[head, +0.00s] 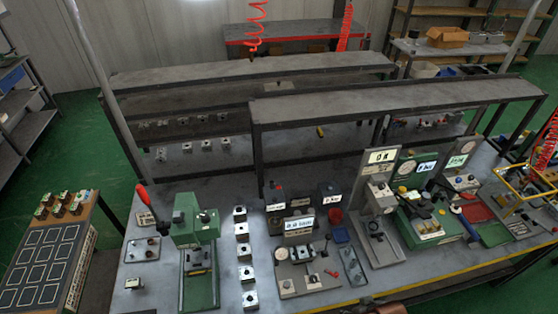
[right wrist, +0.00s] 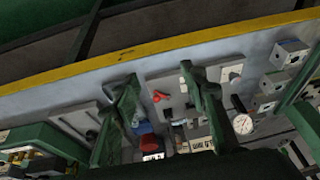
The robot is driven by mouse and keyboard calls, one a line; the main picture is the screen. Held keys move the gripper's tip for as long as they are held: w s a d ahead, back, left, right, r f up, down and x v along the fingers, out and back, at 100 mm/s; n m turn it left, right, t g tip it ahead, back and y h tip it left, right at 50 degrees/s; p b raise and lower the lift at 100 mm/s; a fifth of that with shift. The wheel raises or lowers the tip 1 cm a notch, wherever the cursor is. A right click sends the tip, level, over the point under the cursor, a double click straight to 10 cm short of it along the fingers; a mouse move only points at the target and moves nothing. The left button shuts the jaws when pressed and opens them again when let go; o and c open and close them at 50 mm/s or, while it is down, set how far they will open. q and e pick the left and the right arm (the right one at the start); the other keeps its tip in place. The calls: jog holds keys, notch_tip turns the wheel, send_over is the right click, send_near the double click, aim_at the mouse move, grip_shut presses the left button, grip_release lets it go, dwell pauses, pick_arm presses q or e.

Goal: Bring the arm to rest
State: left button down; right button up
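My right gripper (right wrist: 162,105) shows in the right wrist view as two dark green fingers spread well apart, with nothing held between them. It is over the front part of the workbench, whose yellow front edge (right wrist: 130,52) runs across that view. A grey fixture plate (right wrist: 178,78) with a small red handle (right wrist: 161,97) shows behind and between the fingers. My left gripper is in neither view. A column of metal valve blocks (head: 243,250) stands on the workbench (head: 220,298) in the head view.
A green press (head: 194,225) with a red lever stands left of the blocks. A fixture plate (head: 288,278) and several test stations (head: 380,195) stand to the right. A long raised shelf (head: 390,103) spans the back. A side table (head: 42,262) with a marked top is at left.

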jog(key=s+d+r+m+h, duration=0.1)
jog(key=s+d+m+h, duration=0.2)
jog(key=s+d, duration=0.6)
notch_tip(320, 180, down, 38)
jog(key=n+g+y+b, duration=0.1)
jog(key=g+b, duration=0.1)
jog(key=b, duration=0.6)
jog(key=s+f+b, duration=0.3)
jog(key=s+f, duration=0.7)
jog(key=f, duration=0.2)
jog(key=s+f+g+b, duration=0.1)
jog(key=s+f+b, duration=0.3)
jog(key=s+f, duration=0.6)
notch_tip(320, 180, down, 3)
jog(key=shift+a+r+n, duration=0.15)
jog(key=shift+n, duration=0.15)
